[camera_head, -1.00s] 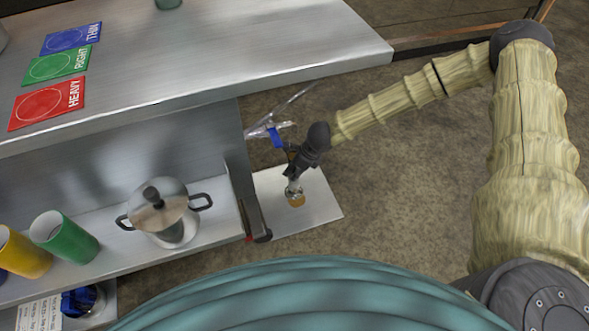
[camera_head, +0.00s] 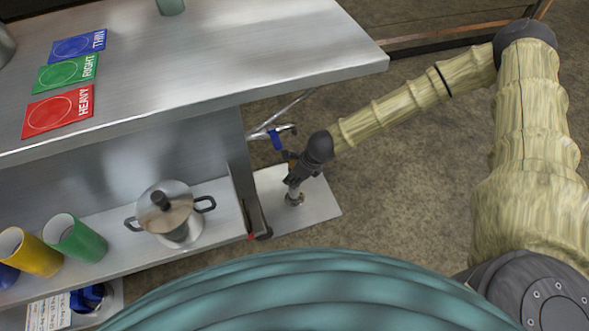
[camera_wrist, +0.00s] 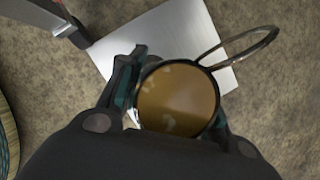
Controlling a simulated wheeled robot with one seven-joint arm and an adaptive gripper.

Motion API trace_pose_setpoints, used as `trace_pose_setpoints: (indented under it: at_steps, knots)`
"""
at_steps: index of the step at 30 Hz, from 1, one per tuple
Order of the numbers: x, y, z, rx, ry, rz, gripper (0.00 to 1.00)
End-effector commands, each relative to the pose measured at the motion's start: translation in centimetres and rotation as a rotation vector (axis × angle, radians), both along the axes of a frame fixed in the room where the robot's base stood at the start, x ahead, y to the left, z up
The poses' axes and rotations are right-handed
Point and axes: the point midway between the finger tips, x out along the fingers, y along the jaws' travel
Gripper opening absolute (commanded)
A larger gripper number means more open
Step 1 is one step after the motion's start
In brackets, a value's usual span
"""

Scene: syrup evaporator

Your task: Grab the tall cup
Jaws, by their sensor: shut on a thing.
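In the wrist view, a round, thin-rimmed metal cup (camera_wrist: 178,98) sits between the fingers of my gripper (camera_wrist: 172,92). Amber-brown liquid shows inside it, and a thin wire loop handle sticks out to the upper right. The fingers are shut on the cup at its sides. In the head view, my gripper (camera_head: 293,180) points down above the metal plate (camera_head: 322,203), with a small shiny part of the cup (camera_head: 294,199) below it. The gripper hides most of the cup there, and whether it touches the plate cannot be told.
A two-handled lidded pot (camera_head: 168,212), a green cup (camera_head: 76,238) and a yellow cup (camera_head: 30,252) stand on the lower shelf at left. Above is the steel counter (camera_head: 230,60) with red, green and blue cards. A blue-handled item (camera_head: 276,138) is beside my gripper.

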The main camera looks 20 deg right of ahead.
Motion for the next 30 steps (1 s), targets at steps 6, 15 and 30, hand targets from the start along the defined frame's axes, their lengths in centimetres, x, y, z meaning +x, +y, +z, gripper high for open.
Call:
trace_pose_setpoints:
  at_steps: [6,15,30]
  knots:
    - [-1.9,0.6,0.3,0.002,0.001,0.0,0.0]
    - [-4.3,1.3,0.6,0.002,0.001,0.001,0.0]
    - [-7.9,2.3,1.0,0.002,0.0,0.002,0.0]
